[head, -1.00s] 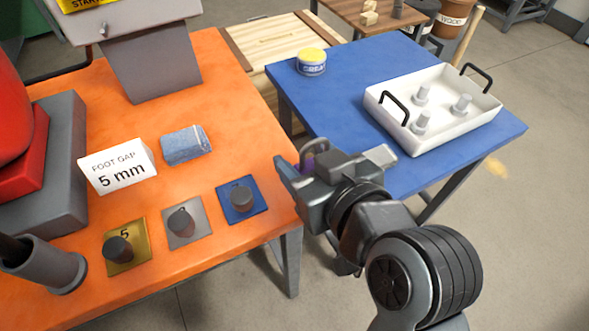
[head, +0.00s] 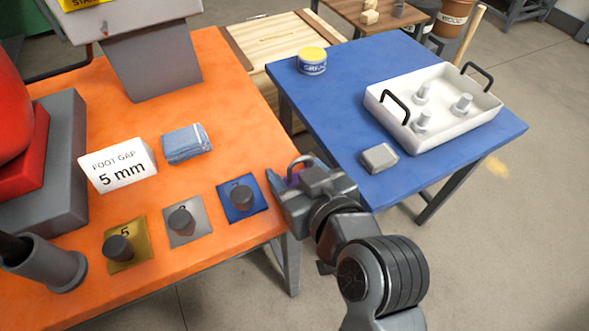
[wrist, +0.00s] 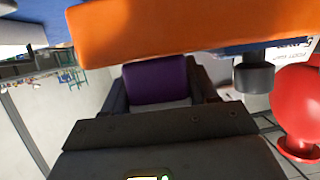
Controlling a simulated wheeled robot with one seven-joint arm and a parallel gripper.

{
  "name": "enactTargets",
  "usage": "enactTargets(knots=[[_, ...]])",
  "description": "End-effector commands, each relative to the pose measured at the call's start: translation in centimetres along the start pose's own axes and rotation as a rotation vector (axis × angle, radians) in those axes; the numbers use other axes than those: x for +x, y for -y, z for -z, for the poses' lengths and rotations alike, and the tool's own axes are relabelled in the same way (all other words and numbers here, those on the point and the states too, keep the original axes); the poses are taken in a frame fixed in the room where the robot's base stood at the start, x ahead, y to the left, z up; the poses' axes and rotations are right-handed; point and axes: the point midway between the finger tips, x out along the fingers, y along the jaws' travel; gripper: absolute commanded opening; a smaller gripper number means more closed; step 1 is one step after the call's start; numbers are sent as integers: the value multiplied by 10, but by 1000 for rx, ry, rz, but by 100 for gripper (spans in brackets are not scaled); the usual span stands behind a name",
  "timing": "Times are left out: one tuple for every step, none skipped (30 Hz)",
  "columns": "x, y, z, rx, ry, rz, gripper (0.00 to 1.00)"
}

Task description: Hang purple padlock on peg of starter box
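The purple padlock (head: 293,178) is between the fingers of my gripper (head: 283,186), beside the right edge of the orange table. Its grey shackle shows above the fingers, and its body is mostly hidden in the head view. In the wrist view the purple padlock body (wrist: 158,80) fills the gap between the two dark fingers. The starter box (head: 150,62), grey with a yellow label, stands at the back left of the orange table, cut off by the top of the head view. A small peg-like part shows near its upper left; I cannot tell it clearly.
The orange table (head: 225,75) holds a blue cloth (head: 185,143), a foot-gap card (head: 118,166), three knobbed plates and a red pump (head: 15,125). The blue table (head: 340,110) holds a grease tin (head: 312,61), a white tray (head: 450,130) and a grey block (head: 379,158).

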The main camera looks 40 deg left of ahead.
Motion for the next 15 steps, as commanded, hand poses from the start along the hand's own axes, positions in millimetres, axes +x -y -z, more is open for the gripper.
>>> enactTargets(knots=[[0,0,0,0,1,0,62],[0,0,0,0,1,0,65],[0,0,0,0,1,0,69],[0,0,0,0,1,0,72],[0,0,0,0,1,0,75],[0,0,0,0,1,0,79],[0,0,0,0,1,0,81],[0,0,0,0,1,0,83],[0,0,0,0,1,0,83],[0,0,0,0,1,0,83],[0,0,0,0,1,0,83],[0,0,0,0,1,0,83],[0,0,0,0,1,0,83],[0,0,0,0,1,0,83],[0,0,0,0,1,0,83]])
